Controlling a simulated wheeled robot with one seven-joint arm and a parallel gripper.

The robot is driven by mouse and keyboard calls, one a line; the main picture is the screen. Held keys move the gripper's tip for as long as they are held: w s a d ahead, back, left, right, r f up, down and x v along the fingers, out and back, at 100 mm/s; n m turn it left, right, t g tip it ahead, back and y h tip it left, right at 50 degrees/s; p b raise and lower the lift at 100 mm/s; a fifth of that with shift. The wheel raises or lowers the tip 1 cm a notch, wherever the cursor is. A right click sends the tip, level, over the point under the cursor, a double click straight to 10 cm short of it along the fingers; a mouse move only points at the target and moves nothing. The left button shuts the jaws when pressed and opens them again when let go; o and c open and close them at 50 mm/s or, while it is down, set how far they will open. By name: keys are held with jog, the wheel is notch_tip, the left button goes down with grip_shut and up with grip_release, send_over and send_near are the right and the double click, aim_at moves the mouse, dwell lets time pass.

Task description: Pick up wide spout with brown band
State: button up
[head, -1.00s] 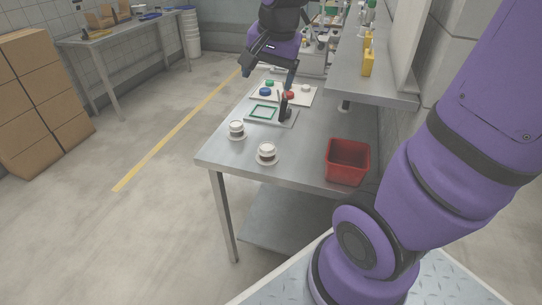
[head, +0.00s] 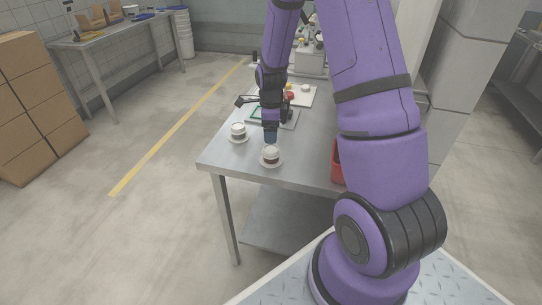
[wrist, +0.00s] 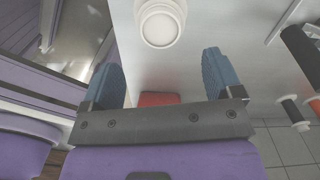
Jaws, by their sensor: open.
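A white spout with a brown-looking band (head: 271,156) stands upright on its wide flange near the table's front. A second white spout with a darker band (head: 238,133) stands behind it to the left. My gripper (head: 270,138) is open and empty, pointing down just above and behind the nearer spout, apart from it. In the wrist view my gripper (wrist: 165,78) shows two spread blue-grey fingers. A round white spout (wrist: 160,22) lies beyond them at the top edge, seen from above and partly cut off. Its band is hidden there.
The steel table (head: 225,160) is bare around the two spouts. A red bin (head: 337,163) stands to the right, mostly hidden by my arm. A pale tray (head: 308,93) with coloured pieces lies at the back. The table's front edge is close to the nearer spout.

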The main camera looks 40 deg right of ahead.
aim_at(271, 148)
notch_tip(271, 148, down, 11)
jog(key=shift+r, duration=0.1)
dwell(0.6)
jog(key=c, duration=0.8)
jog(key=shift+o, duration=0.2)
